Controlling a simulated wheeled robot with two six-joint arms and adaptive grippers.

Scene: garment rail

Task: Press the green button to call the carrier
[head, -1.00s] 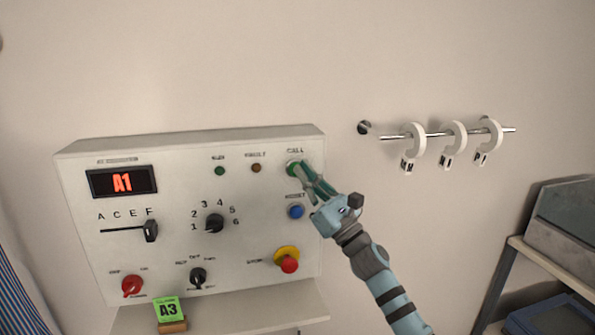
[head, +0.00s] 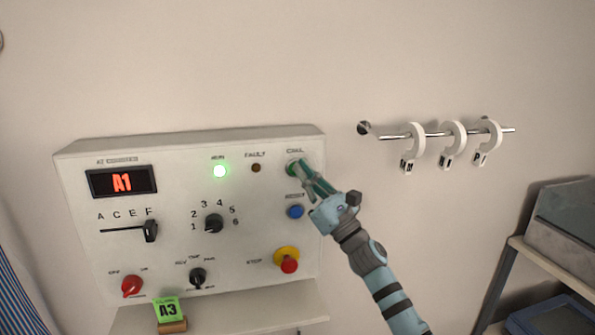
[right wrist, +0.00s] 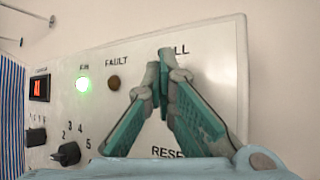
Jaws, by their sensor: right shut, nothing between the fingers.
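The green CALL button (head: 293,168) is at the upper right of the white control panel (head: 180,260). My right gripper (head: 302,166) is shut with nothing between its fingers, and its tips are at the button, covering part of it. In the right wrist view the closed fingertips (right wrist: 160,62) hide the button and part of the CALL label. The green RUN lamp (head: 219,171) is lit, and it also glows in the right wrist view (right wrist: 83,85). The display (head: 122,181) reads A1. My left gripper is not in view.
The blue RESET button (head: 295,211) is just below my fingers. The red stop button (head: 289,264), selector knob (head: 214,224) and slider (head: 150,231) are on the panel. A green A3 card (head: 167,309) stands on the ledge.

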